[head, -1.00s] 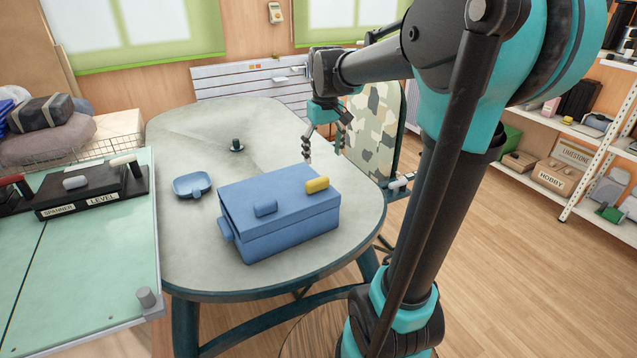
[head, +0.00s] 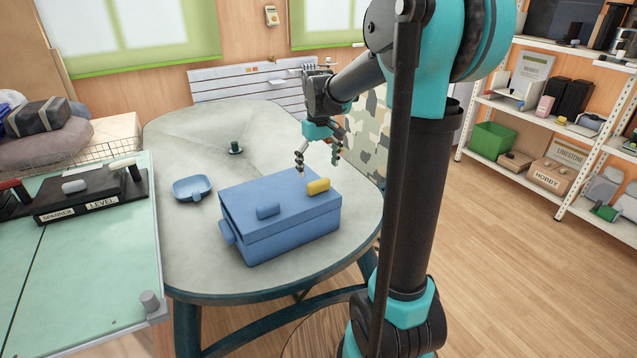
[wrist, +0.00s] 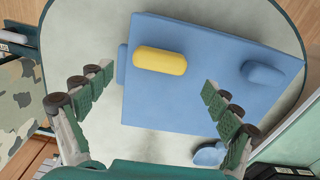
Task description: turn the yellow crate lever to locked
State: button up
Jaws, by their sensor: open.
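The blue crate (head: 285,240) stands on the oval table with its lid shut. The yellow lever (head: 318,186) lies on the right part of the lid, and a blue handle (head: 268,211) sits on the lid to its left. My gripper (head: 318,170) is open and empty, above the back right of the crate near the lever. In the wrist view the yellow lever (wrist: 160,60) shows ahead of the open fingers (wrist: 155,92), apart from them, nearer the left finger. The blue handle (wrist: 263,74) shows at the right.
A small blue dish (head: 192,188) lies left of the crate on the table (head: 180,240). A dark peg (head: 235,148) stands behind it. A green-topped bench (head: 100,270) with a black labelled rack (head: 90,205) is at left. The table's back is mostly clear.

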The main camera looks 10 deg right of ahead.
aim_at(319, 181)
notch_tip(319, 181, down, 6)
jog(key=shift+r, duration=0.15)
dwell(0.3)
jog(key=c, duration=1.2)
